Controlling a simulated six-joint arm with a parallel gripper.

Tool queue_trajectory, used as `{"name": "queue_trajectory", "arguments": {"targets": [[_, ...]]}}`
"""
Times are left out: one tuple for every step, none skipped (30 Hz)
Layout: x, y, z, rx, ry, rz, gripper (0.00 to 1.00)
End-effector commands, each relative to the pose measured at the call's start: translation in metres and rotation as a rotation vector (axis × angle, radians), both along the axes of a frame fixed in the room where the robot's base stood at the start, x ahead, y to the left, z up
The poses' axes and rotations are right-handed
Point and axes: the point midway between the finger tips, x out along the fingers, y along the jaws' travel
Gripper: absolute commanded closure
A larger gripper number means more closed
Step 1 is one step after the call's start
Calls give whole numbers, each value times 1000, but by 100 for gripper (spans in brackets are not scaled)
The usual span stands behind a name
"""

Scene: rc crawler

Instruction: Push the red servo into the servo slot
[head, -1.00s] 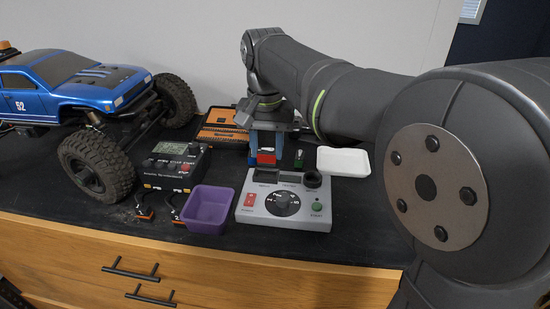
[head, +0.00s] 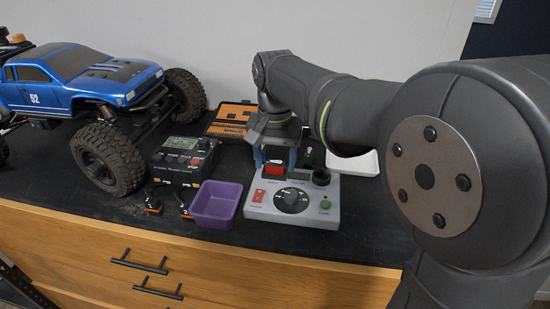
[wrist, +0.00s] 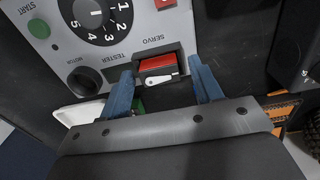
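The red servo (head: 275,169) stands at the servo slot on the grey tester (head: 330,215), at the tester's back edge. In the wrist view the red servo (wrist: 157,64), with a white horn, sits within the dark frame of the slot (wrist: 176,52) beside the SERVO label. How deep it sits is hard to tell. My gripper (wrist: 165,85) is open. Its blue fingers stand apart on either side of the servo, with a gap to each side. In the head view my gripper (head: 276,160) is just above and behind the tester.
A purple bin (head: 216,205) stands left of the tester, and a black device (head: 183,160) behind it. A blue crawler (head: 85,85) is at the left. A white tray (head: 367,163) and orange case (head: 231,120) lie behind. The front right bench is clear.

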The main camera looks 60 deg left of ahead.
Motion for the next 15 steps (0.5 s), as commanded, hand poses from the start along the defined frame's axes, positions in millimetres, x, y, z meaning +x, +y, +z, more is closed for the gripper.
{"name": "queue_trajectory", "arguments": {"targets": [[0, 0, 0, 0, 0, 0, 41], [0, 0, 0, 0, 0, 0, 41], [0, 0, 0, 0, 0, 0, 41], [0, 0, 0, 0, 0, 0, 41], [0, 0, 1, 0, 0, 0, 41], [0, 0, 2, 1, -1, 0, 41], [0, 0, 4, 1, -1, 0, 41], [0, 0, 6, 1, 0, 0, 41], [0, 0, 11, 2, -1, 0, 41], [0, 1, 15, 4, -1, 0, 41], [0, 1, 20, 4, -1, 0, 41], [0, 1, 27, 4, -1, 0, 41], [0, 1, 34, 4, -1, 0, 41], [0, 1, 40, 4, -1, 0, 41], [0, 1, 49, 4, -1, 0, 41]]}}
